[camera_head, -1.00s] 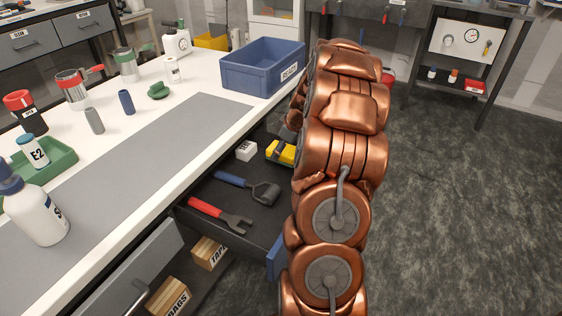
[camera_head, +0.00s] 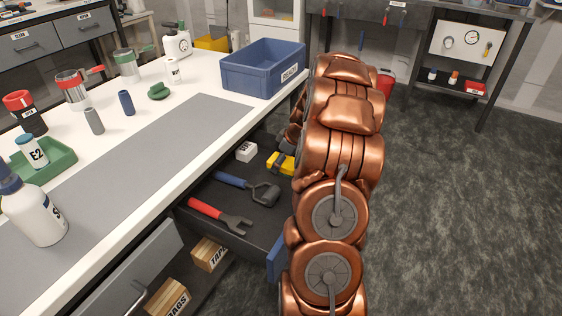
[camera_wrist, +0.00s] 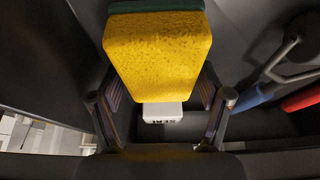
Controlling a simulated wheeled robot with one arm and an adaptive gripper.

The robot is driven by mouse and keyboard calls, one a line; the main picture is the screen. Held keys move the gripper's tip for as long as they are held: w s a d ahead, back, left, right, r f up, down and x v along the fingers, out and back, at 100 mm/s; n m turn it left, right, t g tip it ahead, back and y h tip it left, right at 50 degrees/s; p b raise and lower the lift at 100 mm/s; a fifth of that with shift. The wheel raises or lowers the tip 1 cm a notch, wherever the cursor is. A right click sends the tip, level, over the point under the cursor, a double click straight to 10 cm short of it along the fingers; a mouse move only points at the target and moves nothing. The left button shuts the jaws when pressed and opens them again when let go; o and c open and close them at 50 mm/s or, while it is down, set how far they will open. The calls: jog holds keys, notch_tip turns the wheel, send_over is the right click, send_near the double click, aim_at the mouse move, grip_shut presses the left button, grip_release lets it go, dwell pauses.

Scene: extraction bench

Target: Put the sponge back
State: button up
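The sponge (camera_wrist: 157,55) is yellow with a green layer along its far edge. It fills the upper middle of the wrist view, between the two fingers of my gripper (camera_wrist: 160,90), which press close on both its sides. In the head view the sponge (camera_head: 280,164) shows as a yellow piece inside the open drawer (camera_head: 245,235), with my dark gripper (camera_head: 287,146) just above it. My copper arm hides part of both. I cannot tell whether the sponge touches the drawer floor.
The drawer also holds a white labelled box (camera_head: 246,151), a blue-handled tool (camera_head: 232,181) and a red-handled tool (camera_head: 207,210). A blue crate (camera_head: 250,75) stands on the bench just above.

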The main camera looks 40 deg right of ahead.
jog(key=shift+r, duration=0.1)
jog(key=shift+r, duration=0.2)
jog(key=p+v, duration=0.1)
jog(key=v, duration=1.1)
jog(key=s+a+r+g+y, duration=0.1)
jog(key=s+a+g, duration=0.1)
jog(key=a, duration=1.1)
jog(key=s+a+r+g, duration=0.1)
jog(key=s+a+r, duration=0.15)
jog(key=a, duration=1.15)
jog(key=s+a+f+m+g+h, duration=0.1)
jog(key=s+a, duration=0.4)
jog(key=s, duration=0.5)
jog(key=s+a+f+m+g+h, duration=0.1)
jog(key=s+a+m+g, duration=0.1)
jog(key=s+a, duration=0.4)
jog(key=s, duration=0.4)
jog(key=shift+s+a+g, duration=0.25)
jog(key=shift+s+g, duration=0.1)
jog(key=shift+g, duration=0.05)
